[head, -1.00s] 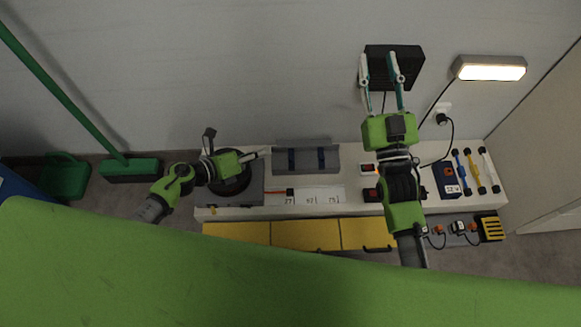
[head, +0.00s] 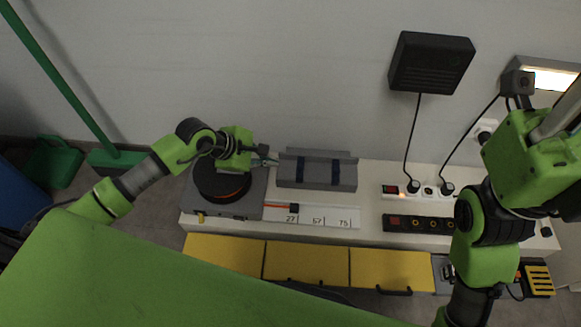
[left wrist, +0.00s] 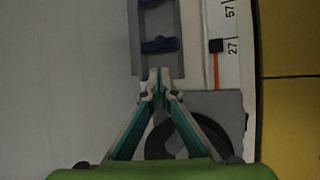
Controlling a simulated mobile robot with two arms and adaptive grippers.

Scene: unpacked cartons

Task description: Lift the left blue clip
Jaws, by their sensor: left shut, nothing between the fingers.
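The left blue clip (head: 300,170) is a dark blue band on a grey channel-shaped holder (head: 318,183). It also shows in the left wrist view (left wrist: 160,44), as the nearer of two clips. The other blue clip (head: 336,172) sits to its right. My left gripper (head: 276,160) is shut and empty at the holder's left end; its closed fingertips (left wrist: 158,76) point at the left clip with a short gap between. My right gripper's body (head: 530,150) is at the right; its fingertips are cut off by the picture edge.
A round black hotplate (head: 222,180) is under my left gripper. A white scale with numbers (head: 315,216) lies in front of the holder. A power strip (head: 418,224) and plugs are right of it. Yellow drawers (head: 307,263) are below; a black box (head: 430,62) hangs on the wall.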

